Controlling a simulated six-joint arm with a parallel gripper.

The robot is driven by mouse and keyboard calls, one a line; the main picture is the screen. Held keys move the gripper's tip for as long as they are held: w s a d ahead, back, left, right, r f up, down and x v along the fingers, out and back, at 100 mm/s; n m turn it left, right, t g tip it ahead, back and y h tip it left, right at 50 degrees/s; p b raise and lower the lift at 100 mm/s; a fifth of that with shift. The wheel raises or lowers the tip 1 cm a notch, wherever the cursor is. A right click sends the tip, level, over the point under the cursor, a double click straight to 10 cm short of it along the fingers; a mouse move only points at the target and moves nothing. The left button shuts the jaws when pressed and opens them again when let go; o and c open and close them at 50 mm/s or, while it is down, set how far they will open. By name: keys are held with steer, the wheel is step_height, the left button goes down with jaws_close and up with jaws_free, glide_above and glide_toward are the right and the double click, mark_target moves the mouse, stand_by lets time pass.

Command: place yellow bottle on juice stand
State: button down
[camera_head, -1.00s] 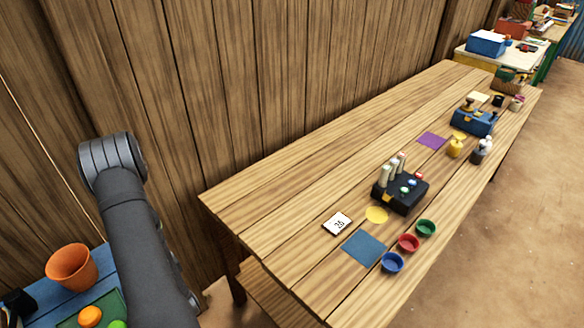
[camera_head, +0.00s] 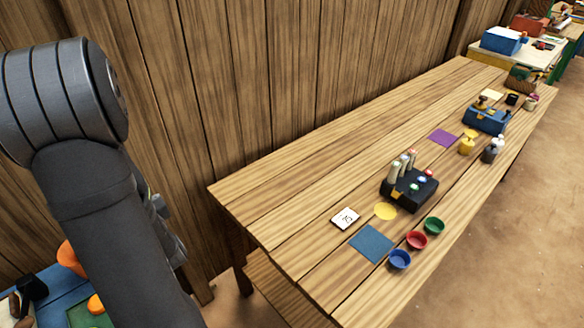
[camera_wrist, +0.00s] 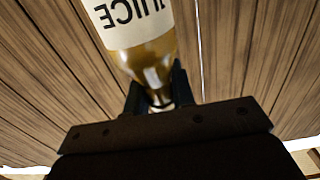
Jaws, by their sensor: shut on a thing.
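The yellow bottle (camera_wrist: 150,60) with a white "JUICE" label shows in the wrist view. My gripper (camera_wrist: 158,95) is shut on its narrow end, and the bottle extends beyond the fingers toward the top of the picture. The bottle's far end is cut off by the frame. In the head view my gripper and the bottle are out of sight; only my dark arm shows at left. No stand labelled for juice can be made out. A yellow disc (camera_head: 385,211) lies bare on the wooden table, beside a blue square mat (camera_head: 371,244).
A wooden table (camera_head: 290,195) runs beside a plank wall. It carries a white number card (camera_head: 345,218), a black rack (camera_head: 422,194) and blue (camera_head: 400,260), red (camera_head: 417,240) and green (camera_head: 433,226) bowls. A blue box (camera_head: 484,122) stands farther back. The table's wall side is clear.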

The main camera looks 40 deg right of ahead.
step_height(320, 180, up, 6)
steer(key=shift+d+r, duration=0.1)
steer(key=d+m+g+h, duration=0.4)
steer(key=d+m+h, duration=0.5)
steer(key=d, duration=2.5)
steer(key=s+d+m+g+h, duration=0.2)
steer(key=s+d+g+h, duration=0.1)
steer(key=s+d, duration=0.55)
steer(key=s+d+m+g+h, duration=0.15)
steer(key=s+d, duration=0.35)
steer(key=d, duration=0.6)
steer(key=s+d+m+g+h, duration=0.2)
steer(key=s+d+g+h, duration=0.3)
steer(key=d, duration=0.4)
steer(key=shift+t+y, duration=0.55)
steer(key=shift+y, duration=0.1)
steer(key=f, duration=0.1)
steer(key=s+f, duration=0.1)
steer(key=f, duration=0.3)
steer(key=shift+s+d+f, duration=0.2)
steer(key=shift+d+f, duration=0.05)
steer(key=shift+d, duration=0.05)
